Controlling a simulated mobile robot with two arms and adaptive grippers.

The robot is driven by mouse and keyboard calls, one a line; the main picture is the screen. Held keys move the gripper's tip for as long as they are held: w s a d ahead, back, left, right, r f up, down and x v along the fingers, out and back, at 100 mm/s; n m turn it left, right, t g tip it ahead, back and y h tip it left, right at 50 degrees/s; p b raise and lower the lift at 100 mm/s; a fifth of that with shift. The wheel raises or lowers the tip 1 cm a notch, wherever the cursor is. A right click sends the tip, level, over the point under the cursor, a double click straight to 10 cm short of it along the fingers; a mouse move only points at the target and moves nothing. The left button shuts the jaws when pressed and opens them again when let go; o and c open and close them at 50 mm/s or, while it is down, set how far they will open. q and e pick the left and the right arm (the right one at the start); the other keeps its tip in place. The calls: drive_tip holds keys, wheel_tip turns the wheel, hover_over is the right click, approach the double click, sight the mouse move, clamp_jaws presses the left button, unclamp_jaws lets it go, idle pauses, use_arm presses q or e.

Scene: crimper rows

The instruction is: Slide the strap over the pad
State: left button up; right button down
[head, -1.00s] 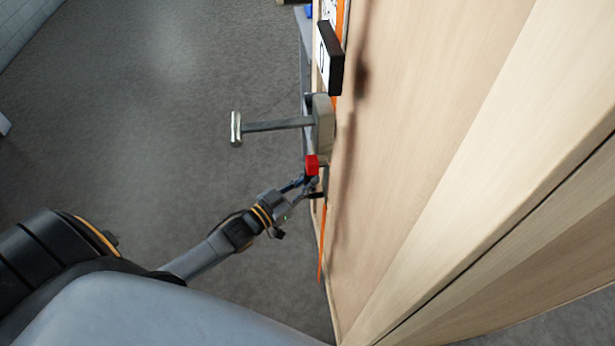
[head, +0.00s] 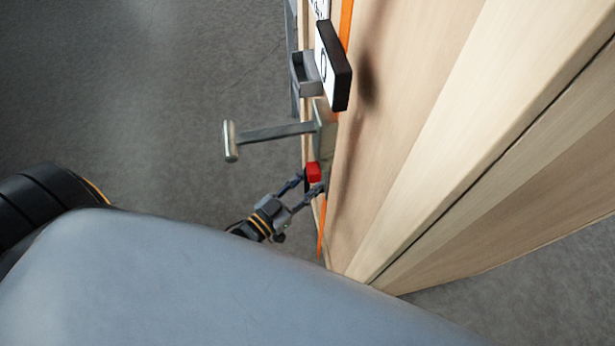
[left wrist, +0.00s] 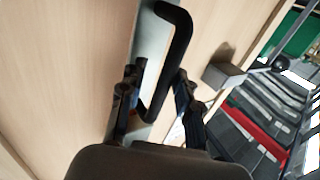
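The orange strap (head: 346,22) runs along the upper edge of the pale wooden panel, and its lower part (head: 322,228) shows below my left gripper. My left gripper (head: 310,183) is beside a small red block (head: 313,172) at the panel's edge, with its fingers spread apart. In the left wrist view, my left gripper (left wrist: 157,84) has one finger on either side of a bent black handle (left wrist: 184,42); I cannot tell whether they touch it. The strap is not clear there. I cannot make out a pad. My right gripper is out of view.
A metal T-handle (head: 270,133) juts left from a grey block (head: 325,128) above the gripper. A black-edged white sign (head: 335,66) and grey bracket (head: 304,76) are higher up. Shelves with grey and red items (left wrist: 255,138) stand right in the wrist view. Open floor lies left.

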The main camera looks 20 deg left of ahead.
use_arm(q)
drive_tip(key=shift+r, duration=0.15)
drive_tip(key=shift+s+a, duration=0.2)
drive_tip(key=shift+s, duration=0.2)
drive_tip(key=v, duration=1.1)
drive_tip(key=shift+s, duration=0.1)
